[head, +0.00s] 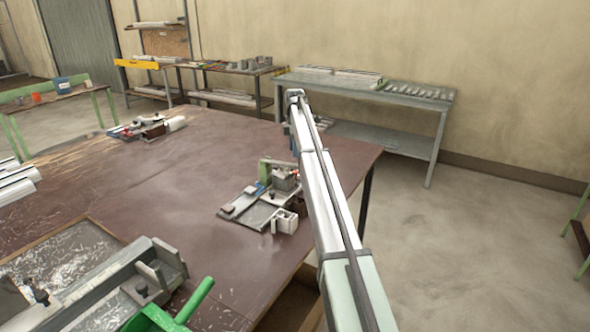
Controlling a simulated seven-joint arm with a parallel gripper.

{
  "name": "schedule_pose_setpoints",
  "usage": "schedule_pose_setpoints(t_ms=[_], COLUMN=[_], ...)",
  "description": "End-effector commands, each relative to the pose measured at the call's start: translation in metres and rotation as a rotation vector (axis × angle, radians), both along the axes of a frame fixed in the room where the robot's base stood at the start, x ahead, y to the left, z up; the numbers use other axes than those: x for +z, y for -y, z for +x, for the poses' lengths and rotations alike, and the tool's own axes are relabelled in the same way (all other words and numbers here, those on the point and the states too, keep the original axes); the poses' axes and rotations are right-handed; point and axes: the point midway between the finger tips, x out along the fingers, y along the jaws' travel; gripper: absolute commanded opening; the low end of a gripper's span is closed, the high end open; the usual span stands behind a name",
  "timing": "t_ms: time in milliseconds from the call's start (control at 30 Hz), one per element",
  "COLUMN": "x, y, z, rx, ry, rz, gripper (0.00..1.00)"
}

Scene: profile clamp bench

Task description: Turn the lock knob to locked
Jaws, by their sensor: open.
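The lock knob is too small to tell apart in the head view. A clamp fixture (258,207) sits near the right edge of the brown table, with a flat grey plate, a grey block, a white bracket, and small red and green parts. A second, similar fixture (150,127) sits at the table's far end. A larger grey fixture (108,285) with dark knobs is at the front left. My arm (330,205) reaches up and away just right of the middle fixture. My gripper cannot be made out and seems hidden behind the arm.
The brown table (150,195) is bare in its middle. White profiles (17,180) lie at its left edge. A green scoop-like object (178,310) is at the front. A grey bench (400,97) and shelves (225,72) stand along the back wall.

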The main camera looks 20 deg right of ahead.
Motion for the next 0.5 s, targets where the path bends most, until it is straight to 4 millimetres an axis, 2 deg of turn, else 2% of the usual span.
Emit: schedule_pose_setpoints(t_ms=[200,500], x=[-0.041,-0.081], y=[0.0,0.001], z=[-0.001,-0.001], rx=[-0.001,-0.002], ry=[-0.002,0.0], rz=[-0.001,-0.001], gripper=[0.53,0.53])
